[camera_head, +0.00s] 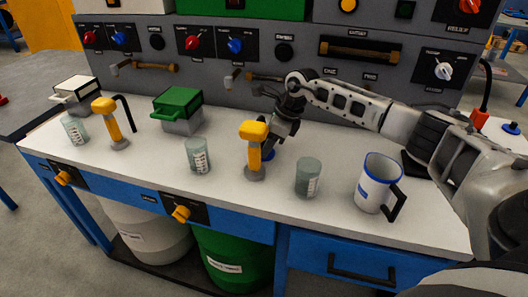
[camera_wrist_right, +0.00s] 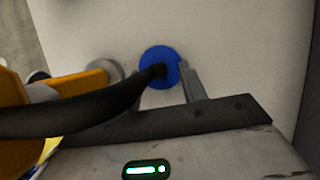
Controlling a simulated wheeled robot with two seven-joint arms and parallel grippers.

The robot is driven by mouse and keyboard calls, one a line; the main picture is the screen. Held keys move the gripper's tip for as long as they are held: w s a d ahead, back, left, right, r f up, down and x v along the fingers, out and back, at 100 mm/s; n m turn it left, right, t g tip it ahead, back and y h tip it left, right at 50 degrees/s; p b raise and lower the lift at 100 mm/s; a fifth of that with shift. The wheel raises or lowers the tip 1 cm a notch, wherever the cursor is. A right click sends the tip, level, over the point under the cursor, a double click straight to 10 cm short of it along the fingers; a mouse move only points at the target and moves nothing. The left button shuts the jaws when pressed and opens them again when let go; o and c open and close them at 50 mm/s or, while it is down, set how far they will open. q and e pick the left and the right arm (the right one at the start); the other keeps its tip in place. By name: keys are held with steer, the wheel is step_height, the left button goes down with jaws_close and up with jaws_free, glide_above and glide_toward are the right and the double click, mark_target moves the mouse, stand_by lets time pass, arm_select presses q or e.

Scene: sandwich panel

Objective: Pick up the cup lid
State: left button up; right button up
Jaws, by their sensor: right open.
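The cup lid (camera_wrist_right: 154,54) is a blue disc lying on the white worktop. In the head view only a bit of the blue lid (camera_head: 268,154) shows, behind the right yellow-headed tap. My right gripper (camera_head: 276,143) reaches down over it from behind the tap. In the wrist view my right gripper (camera_wrist_right: 163,84) is open, with one grey finger just right of the lid. The other finger is mostly hidden behind a black curved spout that crosses the view and partly covers the lid. I cannot tell if the fingers touch the lid. My left gripper is not in view.
The right tap (camera_head: 254,160) stands very close to my right gripper. A blue-rimmed white jug (camera_head: 372,188) and a grey beaker (camera_head: 308,178) stand right of it, another beaker (camera_head: 198,157) left. A green-lidded box (camera_head: 180,117) and the control panel (camera_head: 270,50) are behind.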

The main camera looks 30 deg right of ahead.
jaws_close()
